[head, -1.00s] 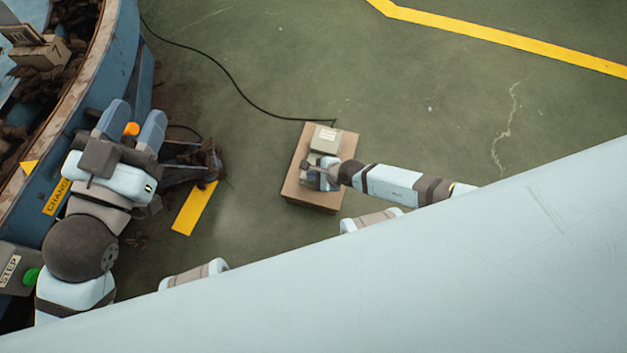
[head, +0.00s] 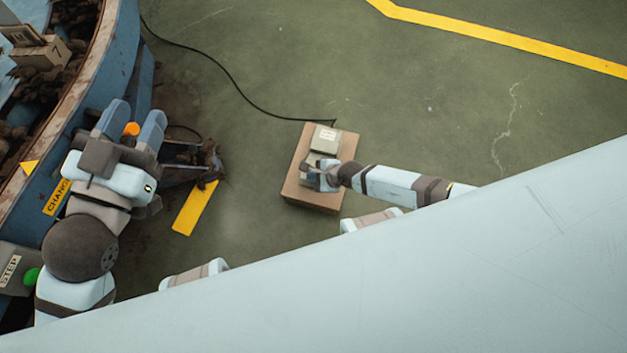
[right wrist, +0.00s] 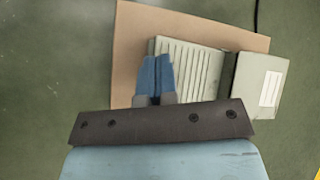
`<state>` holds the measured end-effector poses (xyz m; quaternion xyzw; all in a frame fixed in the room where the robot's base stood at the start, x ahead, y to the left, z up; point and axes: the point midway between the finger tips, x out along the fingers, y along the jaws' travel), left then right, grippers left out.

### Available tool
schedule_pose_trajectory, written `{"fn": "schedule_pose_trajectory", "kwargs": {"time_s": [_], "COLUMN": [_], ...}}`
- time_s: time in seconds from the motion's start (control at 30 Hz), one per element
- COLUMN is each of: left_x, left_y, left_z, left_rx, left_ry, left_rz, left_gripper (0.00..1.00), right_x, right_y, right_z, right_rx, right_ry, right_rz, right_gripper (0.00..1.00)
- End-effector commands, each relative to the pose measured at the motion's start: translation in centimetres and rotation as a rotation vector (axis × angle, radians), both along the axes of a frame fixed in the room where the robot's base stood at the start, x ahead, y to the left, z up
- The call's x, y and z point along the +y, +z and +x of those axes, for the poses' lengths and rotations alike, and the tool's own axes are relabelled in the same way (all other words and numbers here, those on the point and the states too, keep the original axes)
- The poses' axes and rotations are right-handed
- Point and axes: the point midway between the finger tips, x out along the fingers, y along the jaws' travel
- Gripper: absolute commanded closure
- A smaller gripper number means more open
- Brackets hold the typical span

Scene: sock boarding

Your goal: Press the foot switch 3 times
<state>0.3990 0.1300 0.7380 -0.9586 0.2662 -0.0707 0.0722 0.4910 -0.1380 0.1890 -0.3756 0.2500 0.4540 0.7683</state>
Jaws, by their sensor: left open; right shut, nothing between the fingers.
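The foot switch (head: 326,140) sits on a brown box-like block (head: 337,196) on the floor. In the right wrist view its ribbed grey pedal (right wrist: 200,69) is beside a pale housing with a white label (right wrist: 260,82). My right gripper (head: 314,173) is shut and empty, above the pedal end. In the right wrist view its blue fingertips (right wrist: 157,62) overlap the pedal's left part; I cannot tell whether they touch it. My left gripper (head: 136,111) is open, at the left beside the blue machine, away from the switch. An orange knob (head: 131,129) shows between its fingers.
The blue rusty-edged machine (head: 128,60) fills the left side. A grey box marked STEP with a green button (head: 31,277) is at lower left. A black cable (head: 228,72) runs across the floor to the switch. The green floor beyond the block is clear.

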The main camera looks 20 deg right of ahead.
Motion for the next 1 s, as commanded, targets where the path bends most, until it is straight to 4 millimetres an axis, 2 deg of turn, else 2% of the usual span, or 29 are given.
{"fn": "schedule_pose_trajectory", "kwargs": {"time_s": [1.0], "left_x": [-0.01], "left_y": [-0.01], "left_z": [0.00], "left_rx": [0.000], "left_ry": [0.000], "left_rz": [0.000], "left_gripper": [0.57], "right_x": [0.16], "right_y": [-0.95], "right_z": [-0.15], "right_rx": [0.001], "right_ry": [0.002], "right_rz": [0.001], "right_gripper": [1.00]}}
